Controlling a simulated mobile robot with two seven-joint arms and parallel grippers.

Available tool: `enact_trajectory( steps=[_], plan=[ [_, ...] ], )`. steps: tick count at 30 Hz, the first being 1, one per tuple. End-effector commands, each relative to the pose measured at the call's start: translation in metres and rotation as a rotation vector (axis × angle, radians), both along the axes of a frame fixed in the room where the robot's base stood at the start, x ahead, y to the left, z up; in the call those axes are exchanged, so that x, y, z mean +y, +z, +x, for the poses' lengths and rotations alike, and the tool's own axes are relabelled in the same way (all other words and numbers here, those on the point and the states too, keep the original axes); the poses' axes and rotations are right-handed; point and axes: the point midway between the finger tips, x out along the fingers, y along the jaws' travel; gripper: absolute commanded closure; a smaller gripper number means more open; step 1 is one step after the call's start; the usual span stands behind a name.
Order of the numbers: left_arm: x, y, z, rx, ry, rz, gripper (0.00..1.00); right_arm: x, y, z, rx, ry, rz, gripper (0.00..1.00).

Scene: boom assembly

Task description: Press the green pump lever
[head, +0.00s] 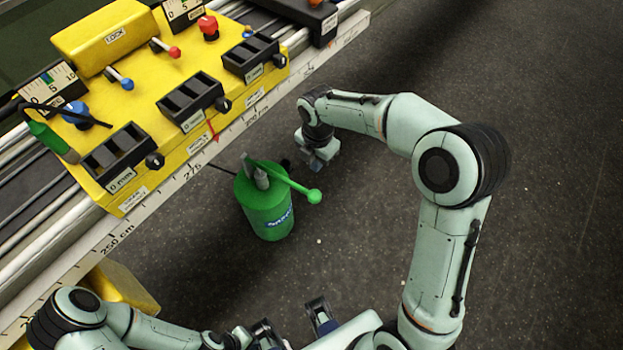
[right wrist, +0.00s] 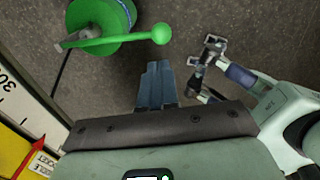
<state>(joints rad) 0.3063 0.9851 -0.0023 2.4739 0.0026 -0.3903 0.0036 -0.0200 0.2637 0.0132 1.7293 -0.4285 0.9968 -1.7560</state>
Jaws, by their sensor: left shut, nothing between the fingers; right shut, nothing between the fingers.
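The green pump (head: 266,207) is a cylinder standing on the floor beside the rail. Its green lever (head: 290,182) slopes from the top to a round knob (head: 314,196) at the lower right. The knob (right wrist: 160,33) and pump body (right wrist: 112,18) also show in the right wrist view. My right gripper (head: 318,163) is shut and empty, pointing down, just beyond the knob and apart from it. Its closed fingers (right wrist: 155,82) are below the knob in the right wrist view. My left gripper (head: 262,334) is shut and empty at the bottom edge, partly cut off, nearer than the pump.
The yellow control box (head: 160,115), with levers and black displays, sits on the rail (head: 70,240) at the left. A thin dark hose runs from the pump toward the rail. The dark floor (head: 560,200) at the right is clear.

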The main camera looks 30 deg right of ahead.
Motion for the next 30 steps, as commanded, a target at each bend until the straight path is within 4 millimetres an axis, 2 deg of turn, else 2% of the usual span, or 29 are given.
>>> enact_trajectory(
  steps=[3,11,16,20,30],
  plan=[
    [0.0,-0.001,0.0,0.0,0.0,0.0,1.0,0.003,0.006,-0.002,0.011,0.002,0.004,1.0],
    [0.0,-0.001,0.0,0.0,0.0,0.0,1.0,0.003,0.006,-0.002,0.011,0.002,0.004,1.0],
    [0.0,-0.002,0.0,-0.001,0.0,0.0,1.0,0.002,-0.005,-0.002,0.013,0.001,0.003,1.0],
    [0.0,-0.005,0.001,-0.005,0.002,0.001,1.0,0.002,-0.027,-0.003,0.016,0.001,0.003,1.0],
    [0.0,-0.014,0.004,-0.02,0.005,0.004,1.0,0.002,-0.099,-0.003,0.015,0.002,0.002,1.0]
  ],
)
